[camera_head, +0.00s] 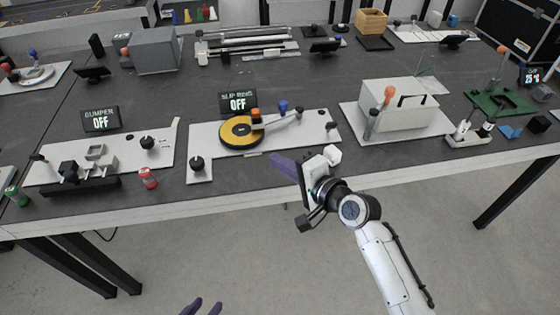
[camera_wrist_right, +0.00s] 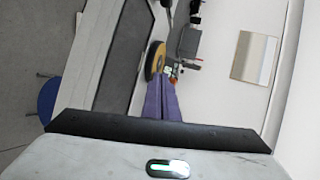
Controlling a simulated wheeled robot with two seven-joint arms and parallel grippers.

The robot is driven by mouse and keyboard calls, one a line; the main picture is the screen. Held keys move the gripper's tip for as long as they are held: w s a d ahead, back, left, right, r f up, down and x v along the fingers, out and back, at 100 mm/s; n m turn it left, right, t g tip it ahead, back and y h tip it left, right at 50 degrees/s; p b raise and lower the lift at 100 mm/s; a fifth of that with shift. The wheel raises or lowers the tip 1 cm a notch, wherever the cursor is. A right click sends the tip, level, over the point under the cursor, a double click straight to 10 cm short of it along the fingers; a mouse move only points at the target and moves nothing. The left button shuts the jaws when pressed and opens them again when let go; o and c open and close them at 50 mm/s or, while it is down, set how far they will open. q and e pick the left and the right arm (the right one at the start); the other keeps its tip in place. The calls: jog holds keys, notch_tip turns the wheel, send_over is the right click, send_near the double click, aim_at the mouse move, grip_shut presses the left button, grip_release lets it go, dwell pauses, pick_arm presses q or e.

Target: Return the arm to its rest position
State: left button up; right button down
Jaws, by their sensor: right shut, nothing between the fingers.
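My right arm comes in from the lower right of the head view. Its gripper (camera_head: 276,160) has purple fingers and hangs by the table's front edge, just in front of the slip ring board. In the right wrist view its two purple fingers (camera_wrist_right: 161,82) lie together with nothing between them. My left gripper (camera_head: 203,304) shows only as two purple fingertips at the bottom edge of the head view. They stand apart with nothing seen between them, and the rest of that arm is out of view.
The dark table (camera_head: 100,203) spans the view. Near the right gripper are the slip ring board (camera_head: 203,177) with its yellow disc (camera_head: 229,133) and a white box (camera_head: 401,107). The bumper board (camera_head: 50,179) and a red knob piece (camera_head: 148,178) are to the left. The floor in front is clear.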

dwell(0.4)
jog(key=s+d+f+n+g+h, duration=0.1)
jog(key=s+d+f+n, duration=0.3)
jog(key=s, duration=0.5)
jog(key=s+d+f+n+g+h, duration=0.1)
jog(key=s+d+f+n+h, duration=0.2)
jog(key=s+d+f, duration=0.3)
jog(key=s+d+f+n+g+h, duration=0.1)
jog(key=s+d+f+n, duration=0.4)
jog(key=s, duration=0.8)
notch_tip(320, 180, down, 4)
jog(key=shift+d+r+h, duration=0.1)
jog(key=shift+d+h, duration=0.25)
jog(key=shift+h, duration=0.35)
jog(key=shift+s, duration=0.1)
